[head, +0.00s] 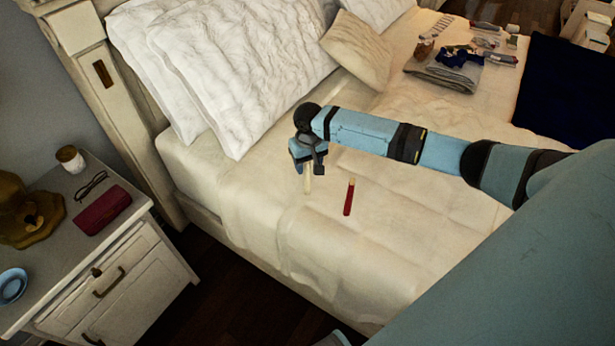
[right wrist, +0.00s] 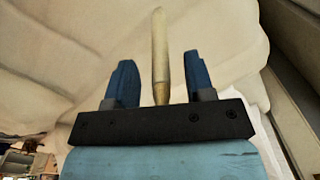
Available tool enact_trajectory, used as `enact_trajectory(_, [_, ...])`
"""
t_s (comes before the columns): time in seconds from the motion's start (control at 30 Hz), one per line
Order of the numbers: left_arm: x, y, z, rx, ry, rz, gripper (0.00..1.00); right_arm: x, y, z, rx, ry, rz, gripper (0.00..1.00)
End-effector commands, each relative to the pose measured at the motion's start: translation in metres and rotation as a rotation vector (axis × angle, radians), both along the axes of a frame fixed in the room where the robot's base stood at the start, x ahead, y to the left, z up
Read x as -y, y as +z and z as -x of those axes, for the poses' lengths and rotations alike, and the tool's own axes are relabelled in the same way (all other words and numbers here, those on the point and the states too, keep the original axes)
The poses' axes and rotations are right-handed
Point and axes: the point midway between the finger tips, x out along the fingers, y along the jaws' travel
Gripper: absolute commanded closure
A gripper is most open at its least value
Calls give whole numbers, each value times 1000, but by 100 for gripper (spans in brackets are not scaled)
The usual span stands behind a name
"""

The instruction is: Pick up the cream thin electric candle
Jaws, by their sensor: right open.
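The cream thin electric candle (head: 308,184) lies on the bed, just below my right gripper (head: 308,168) in the head view. Its upper end is hidden by the gripper. In the right wrist view the candle (right wrist: 160,50) appears between the two blue fingers of my right gripper (right wrist: 157,75), with a gap on each side. Its golden-brown end is close to the black palm. The right gripper is open. A dark red candle (head: 348,197) lies to the right of the cream one, apart from it. My left gripper is not in view.
White pillows (head: 240,70) and a cream cushion (head: 357,50) are behind the gripper. Folded clothes (head: 447,70) and small items are at the back right. A nightstand (head: 150,262) with a red case (head: 102,210) stands left. The bed's front is clear.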

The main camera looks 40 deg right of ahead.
Motion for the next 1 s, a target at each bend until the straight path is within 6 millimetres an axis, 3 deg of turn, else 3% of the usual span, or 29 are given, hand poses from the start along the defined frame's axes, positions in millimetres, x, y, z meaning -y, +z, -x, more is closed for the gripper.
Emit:
enact_trajectory(0.23, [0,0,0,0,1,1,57,0,-4,0,0,1,0,51])
enact_trajectory(0.4, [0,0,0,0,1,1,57,0,-4,0,0,1,0,90])
enact_trajectory(0.47, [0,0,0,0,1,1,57,0,-4,0,0,1,0,100])
enact_trajectory(0.8, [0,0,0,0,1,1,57,0,-2,0,1,1,-1,100])
enact_trajectory(1.0, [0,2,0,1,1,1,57,-1,15,-1,2,1,-2,100])
